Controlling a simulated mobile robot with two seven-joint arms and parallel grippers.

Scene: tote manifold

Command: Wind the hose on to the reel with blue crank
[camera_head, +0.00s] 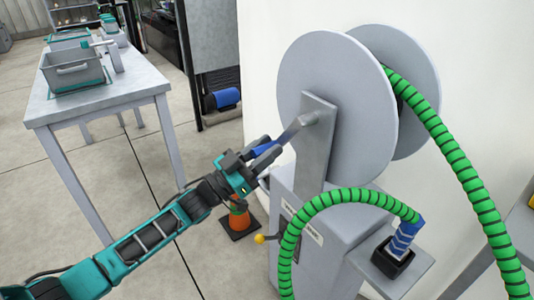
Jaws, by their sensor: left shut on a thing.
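The reel (335,90) has two grey discs and stands on a grey pedestal (330,240) at the right. The green hose (465,175) with dark bands comes off between the discs and hangs down at the right. Another stretch of it arches in front of the pedestal to a blue-wrapped end (404,238) in a dark holder. The crank arm (295,130) runs from the reel's hub down left to its blue handle (264,151). My left gripper (266,156) is shut on the blue crank handle, whose middle is partly hidden by the fingers. My right gripper is out of view.
A small lever with a yellow knob (260,239) sticks out of the pedestal's left side. An orange cone (239,218) stands on the floor behind my left arm. A table (100,103) with grey bins (73,71) is at the upper left. Open floor lies between table and reel.

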